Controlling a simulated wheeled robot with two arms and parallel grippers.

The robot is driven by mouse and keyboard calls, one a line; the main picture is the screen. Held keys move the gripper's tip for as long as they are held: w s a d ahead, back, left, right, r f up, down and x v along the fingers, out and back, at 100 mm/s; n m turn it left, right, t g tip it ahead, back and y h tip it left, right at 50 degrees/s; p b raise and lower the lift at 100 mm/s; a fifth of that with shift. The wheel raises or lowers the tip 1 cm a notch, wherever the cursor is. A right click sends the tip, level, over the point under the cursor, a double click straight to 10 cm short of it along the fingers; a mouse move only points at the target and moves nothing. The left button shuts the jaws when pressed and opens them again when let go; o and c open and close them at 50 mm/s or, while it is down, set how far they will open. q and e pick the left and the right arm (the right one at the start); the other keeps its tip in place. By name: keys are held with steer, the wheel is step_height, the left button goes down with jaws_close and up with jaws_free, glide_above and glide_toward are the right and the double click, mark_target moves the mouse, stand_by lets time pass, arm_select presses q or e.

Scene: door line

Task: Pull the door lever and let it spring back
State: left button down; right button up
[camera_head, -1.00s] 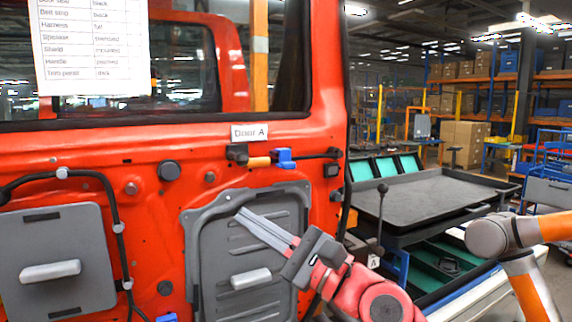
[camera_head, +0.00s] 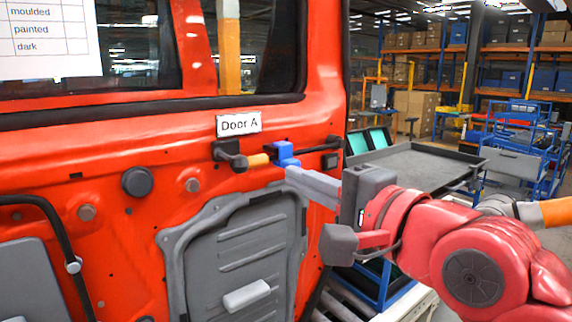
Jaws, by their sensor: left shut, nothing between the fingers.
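Below the label is a lever-like fitting: a dark knob and bracket (camera_head: 230,153), a short orange bar (camera_head: 258,160) and a blue block (camera_head: 283,152). Which part is the door lever is not clear. My left gripper (camera_head: 290,174), on the red arm, is shut and empty. Its grey fingers point left, with the tips just below the blue block. I cannot tell whether they touch it. My right gripper is not in view.
A grey panel (camera_head: 240,250) with a pale handle (camera_head: 246,295) is on the lower door. Beyond the door's right edge are a dark tray table (camera_head: 420,165), blue carts (camera_head: 520,150) and shelves with boxes. A black cable (camera_head: 50,220) runs along the door at left.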

arm_select(q)
steer(key=p+x, duration=0.3)
steer(key=x, duration=0.5)
steer(key=shift+w+a+r+p, duration=0.1)
steer(key=shift+w+r+p, duration=0.05)
steer(key=shift+w+p, duration=0.25)
steer(key=shift+a, duration=0.1)
stand_by(1.4)
